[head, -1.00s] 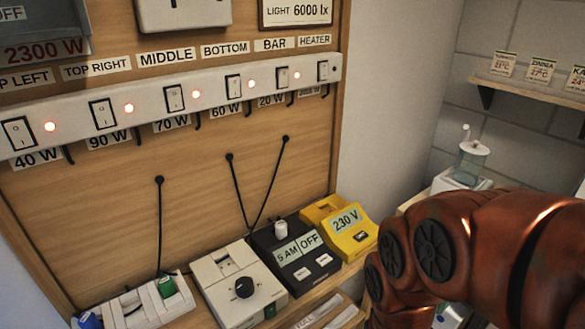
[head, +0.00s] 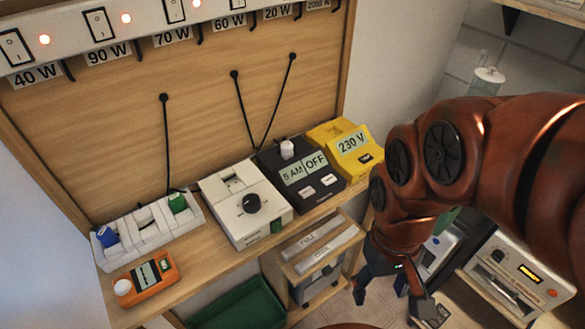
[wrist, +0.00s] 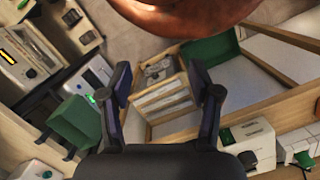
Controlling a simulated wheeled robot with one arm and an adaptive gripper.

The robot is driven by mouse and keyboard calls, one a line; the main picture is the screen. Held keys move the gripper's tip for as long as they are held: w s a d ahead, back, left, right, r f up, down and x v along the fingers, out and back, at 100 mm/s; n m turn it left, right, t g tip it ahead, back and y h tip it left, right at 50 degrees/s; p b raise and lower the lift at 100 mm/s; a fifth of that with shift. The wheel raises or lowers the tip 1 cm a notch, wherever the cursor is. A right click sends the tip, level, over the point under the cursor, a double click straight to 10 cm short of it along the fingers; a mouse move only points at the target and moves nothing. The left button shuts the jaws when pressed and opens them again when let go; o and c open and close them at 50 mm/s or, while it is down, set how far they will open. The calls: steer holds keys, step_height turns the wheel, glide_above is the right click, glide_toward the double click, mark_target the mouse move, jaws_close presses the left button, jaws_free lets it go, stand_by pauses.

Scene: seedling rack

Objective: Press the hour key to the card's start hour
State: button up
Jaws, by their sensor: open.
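The black timer box (head: 325,195) stands on the wooden bench in the head view. No card with a start hour is readable now.
A white box with a black knob (head: 251,203) stands left of the timer, a yellow 230 V meter (head: 352,145) right. A white socket strip (head: 150,235) and orange meter (head: 147,281) are further left. A small rack (head: 292,272) and green bin (head: 243,308) are below.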

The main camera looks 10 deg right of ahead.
steer(key=shift+c, duration=0.2)
jaws_close()
stand_by(0.3)
stand_by(1.2)
